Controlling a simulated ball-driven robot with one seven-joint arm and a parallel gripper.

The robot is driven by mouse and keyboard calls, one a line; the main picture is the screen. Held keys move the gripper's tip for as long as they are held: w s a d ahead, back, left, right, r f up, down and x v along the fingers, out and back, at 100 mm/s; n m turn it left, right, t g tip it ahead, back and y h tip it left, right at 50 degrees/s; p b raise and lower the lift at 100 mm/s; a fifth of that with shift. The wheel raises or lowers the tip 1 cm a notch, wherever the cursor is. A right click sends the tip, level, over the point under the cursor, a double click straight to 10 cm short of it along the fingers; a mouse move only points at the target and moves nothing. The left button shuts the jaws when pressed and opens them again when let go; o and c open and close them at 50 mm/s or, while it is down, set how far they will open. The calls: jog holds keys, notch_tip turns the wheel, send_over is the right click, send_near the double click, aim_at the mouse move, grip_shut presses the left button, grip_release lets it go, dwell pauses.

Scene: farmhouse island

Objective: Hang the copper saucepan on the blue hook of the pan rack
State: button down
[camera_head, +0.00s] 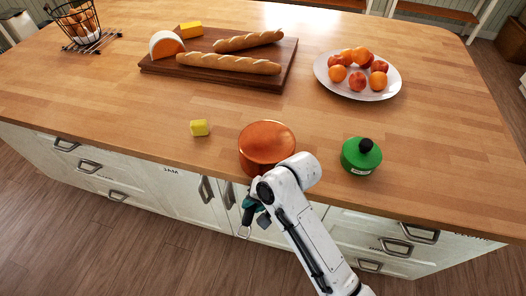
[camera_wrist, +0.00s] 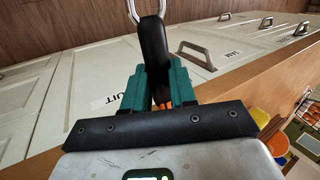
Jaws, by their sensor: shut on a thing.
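The copper saucepan (camera_head: 266,146) is at the front edge of the wooden island top, its body upright, with my arm partly in front of it. Its black handle (camera_wrist: 153,50), ending in a metal loop, shows in the wrist view between the teal fingers of my gripper (camera_wrist: 158,85). My gripper (camera_head: 252,208) is shut on this handle, just off the island's front edge in the head view. I cannot tell whether the pan's base touches the top. The pan rack and its blue hook are not in view.
Behind are a bread board (camera_head: 160,67) and a fruit platter (camera_head: 330,84). Drawers and cupboard doors with handles (camera_head: 205,190) are below the edge.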

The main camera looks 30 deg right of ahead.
jog(key=shift+w+r, duration=0.1)
jog(key=shift+r, duration=2.45)
jog(key=c, duration=1.5)
grip_release()
grip_shut()
